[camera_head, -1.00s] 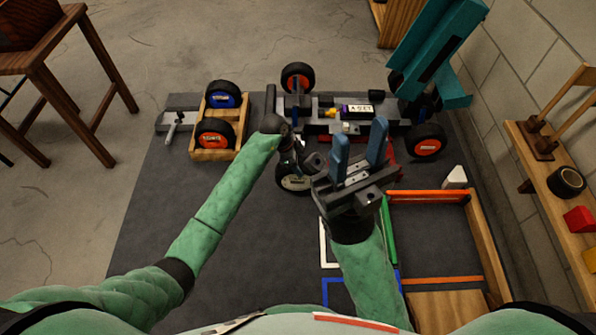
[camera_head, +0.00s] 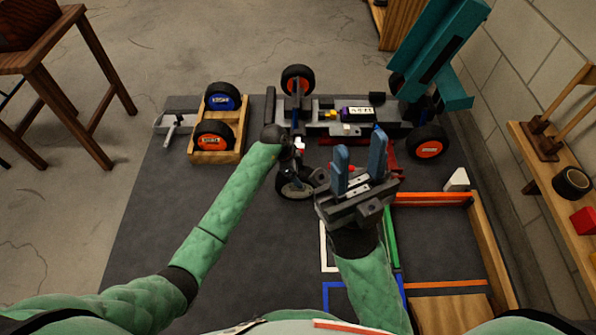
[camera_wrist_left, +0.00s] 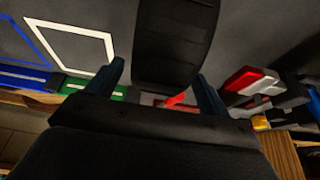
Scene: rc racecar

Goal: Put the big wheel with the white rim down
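The big wheel with the white rim (camera_head: 294,186) is at the near left corner of the car (camera_head: 325,130), partly covered by my left gripper (camera_head: 297,166). In the left wrist view its black tyre (camera_wrist_left: 174,42) is between my two fingers, with a gap at the left finger. My left gripper appears open around the tyre. I cannot tell whether the wheel touches the mat. My right gripper (camera_head: 359,157) is open and empty, right of the wheel and in front of the car.
A wooden holder (camera_head: 215,157) with a blue-rimmed and an orange-rimmed wheel stands left. A white outline (camera_head: 323,246) and a blue outline (camera_head: 326,284) lie on the dark mat near a wooden-edged bay (camera_head: 475,235). The mat's left front is clear.

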